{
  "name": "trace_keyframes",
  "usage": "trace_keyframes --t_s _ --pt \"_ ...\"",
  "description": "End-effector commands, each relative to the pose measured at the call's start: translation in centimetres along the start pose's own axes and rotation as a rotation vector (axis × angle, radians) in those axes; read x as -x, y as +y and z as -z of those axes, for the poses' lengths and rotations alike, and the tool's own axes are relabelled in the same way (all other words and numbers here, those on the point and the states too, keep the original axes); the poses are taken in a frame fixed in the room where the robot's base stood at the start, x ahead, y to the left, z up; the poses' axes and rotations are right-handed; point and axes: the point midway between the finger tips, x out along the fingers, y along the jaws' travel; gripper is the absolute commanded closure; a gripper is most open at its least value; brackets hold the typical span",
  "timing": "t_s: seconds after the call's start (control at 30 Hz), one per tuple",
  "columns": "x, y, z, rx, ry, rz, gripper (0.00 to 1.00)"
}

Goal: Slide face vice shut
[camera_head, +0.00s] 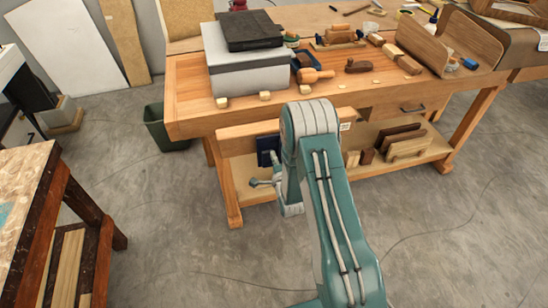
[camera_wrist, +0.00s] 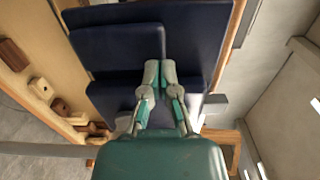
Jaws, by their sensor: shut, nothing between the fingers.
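The wooden front jaw of the face vice (camera_head: 240,138) appears as a pale board along the front of the workbench, below its top edge. A darker gap seems to run between this jaw and the bench; its width is hard to judge. My arm covers the jaw's middle. My gripper (camera_head: 256,183) is low in front of the bench, below the jaw and left of my forearm. In the wrist view my gripper's fingers (camera_wrist: 160,76) are together and empty, in front of dark blue panels (camera_wrist: 118,46). I cannot tell whether they touch.
The workbench top (camera_head: 190,98) carries a grey box (camera_head: 248,75), a mallet (camera_head: 314,75) and several tools. A lower shelf (camera_head: 392,163) holds wooden pieces. A green bin (camera_head: 166,130) stands left; another table (camera_head: 24,185) is at front left. The floor between is clear.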

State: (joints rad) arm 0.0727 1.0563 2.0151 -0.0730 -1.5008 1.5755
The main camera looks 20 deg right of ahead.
Motion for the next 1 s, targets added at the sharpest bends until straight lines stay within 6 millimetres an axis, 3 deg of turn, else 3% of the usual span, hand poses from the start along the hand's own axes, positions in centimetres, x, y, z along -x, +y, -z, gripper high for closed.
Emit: trace_keyframes --t_s 0.5,1.0 --pt "-7.8 0.0 0.1 0.0 0.001 0.002 1.0" --pt "-8.6 -0.2 0.1 0.0 0.001 0.003 1.0"
